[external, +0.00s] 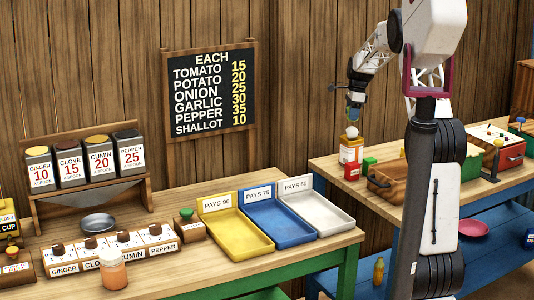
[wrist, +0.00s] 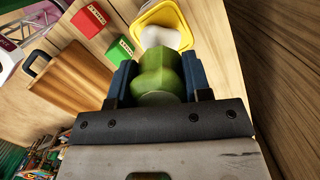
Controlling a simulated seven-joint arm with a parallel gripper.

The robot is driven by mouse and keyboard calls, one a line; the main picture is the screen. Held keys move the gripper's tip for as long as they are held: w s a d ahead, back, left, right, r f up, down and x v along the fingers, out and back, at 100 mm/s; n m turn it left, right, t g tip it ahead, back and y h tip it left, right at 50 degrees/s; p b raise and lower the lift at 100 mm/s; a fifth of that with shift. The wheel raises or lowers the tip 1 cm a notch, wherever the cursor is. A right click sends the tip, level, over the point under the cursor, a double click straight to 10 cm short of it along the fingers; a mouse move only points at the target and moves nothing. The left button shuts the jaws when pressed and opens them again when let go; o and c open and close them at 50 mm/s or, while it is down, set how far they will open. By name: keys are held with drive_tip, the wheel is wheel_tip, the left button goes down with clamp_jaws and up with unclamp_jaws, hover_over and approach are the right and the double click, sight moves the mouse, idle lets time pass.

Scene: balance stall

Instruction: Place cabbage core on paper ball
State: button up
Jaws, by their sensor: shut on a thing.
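My gripper (external: 355,106) is shut on a green lump, the cabbage core (wrist: 157,78). Its two blue fingers press on both sides of the core in the wrist view. In the external view the core (external: 354,114) hangs just above the white paper ball (external: 352,132). I cannot tell whether core and ball touch.
A brown wooden crate (external: 381,185) and a small green block (external: 369,164) stand close to the box. A green bin (external: 472,165) and red box (external: 510,155) stand to the right. Yellow, blue and white trays are on the front-left counter.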

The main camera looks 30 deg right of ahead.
drive_tip(key=shift+f, duration=1.05)
drive_tip(key=shift+f, duration=0.15)
drive_tip(key=o, duration=0.9)
drive_tip(key=r, duration=0.4)
drive_tip(key=d+r, duration=0.1)
drive_tip(key=r, duration=0.7)
drive_tip(key=shift+s+d+r, duration=0.1)
drive_tip(key=shift+s+d, duration=0.2)
drive_tip(key=shift+d, duration=0.05)
